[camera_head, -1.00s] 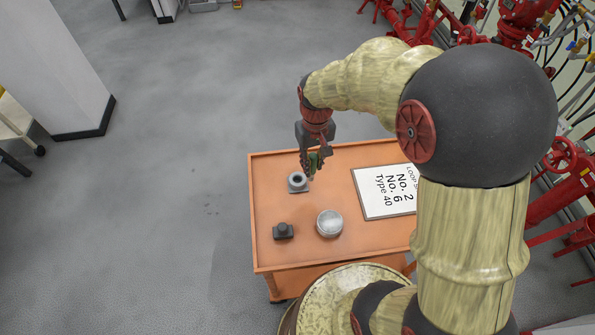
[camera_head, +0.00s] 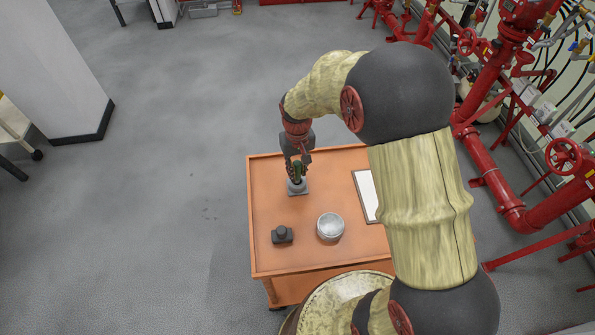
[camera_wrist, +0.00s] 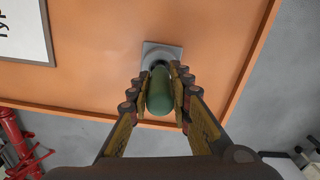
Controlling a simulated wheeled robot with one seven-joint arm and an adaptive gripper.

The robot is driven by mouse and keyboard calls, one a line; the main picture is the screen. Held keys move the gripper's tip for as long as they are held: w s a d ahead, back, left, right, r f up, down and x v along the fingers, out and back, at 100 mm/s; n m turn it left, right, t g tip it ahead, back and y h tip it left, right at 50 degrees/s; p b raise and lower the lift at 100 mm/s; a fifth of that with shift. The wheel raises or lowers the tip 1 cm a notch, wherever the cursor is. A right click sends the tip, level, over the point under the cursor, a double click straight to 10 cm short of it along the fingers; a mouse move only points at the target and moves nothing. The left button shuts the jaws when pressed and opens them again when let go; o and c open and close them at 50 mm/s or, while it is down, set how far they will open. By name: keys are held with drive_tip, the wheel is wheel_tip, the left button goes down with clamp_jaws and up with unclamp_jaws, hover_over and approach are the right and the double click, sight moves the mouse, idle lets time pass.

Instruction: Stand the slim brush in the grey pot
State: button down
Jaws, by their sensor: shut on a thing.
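The slim brush, of which a green handle (camera_wrist: 160,92) shows, is held between the fingers of my gripper (camera_wrist: 160,82). The grey pot (camera_head: 297,187) stands on the orange cart top, and its square base (camera_wrist: 163,50) shows beyond the brush in the wrist view. In the head view my gripper (camera_head: 297,170) is right above the pot, with the green brush (camera_head: 296,172) over its mouth. The brush's lower end is hidden, so I cannot tell whether it is inside the pot.
The orange cart (camera_head: 272,215) also carries a round silver tin (camera_head: 330,226), a small dark block with a knob (camera_head: 282,234) and a white sign (camera_head: 365,196), partly hidden by my arm. Red pipes (camera_head: 500,180) stand at right. The floor left of the cart is clear.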

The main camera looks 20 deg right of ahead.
drive_tip(key=c, duration=1.6)
unclamp_jaws()
drive_tip(key=shift+c, duration=0.2)
wheel_tip(320, 180, up, 12)
drive_tip(key=p, duration=0.3)
drive_tip(key=s+r+t, duration=0.3)
drive_tip(key=s+r, duration=0.6)
drive_tip(key=r, duration=0.4)
drive_tip(key=s+r+t, duration=0.2)
drive_tip(key=s+r, duration=0.3)
drive_tip(key=s, duration=0.8)
drive_tip(key=shift+t, duration=0.4)
drive_tip(key=shift+s+r, duration=0.1)
drive_tip(key=shift+r, duration=0.05)
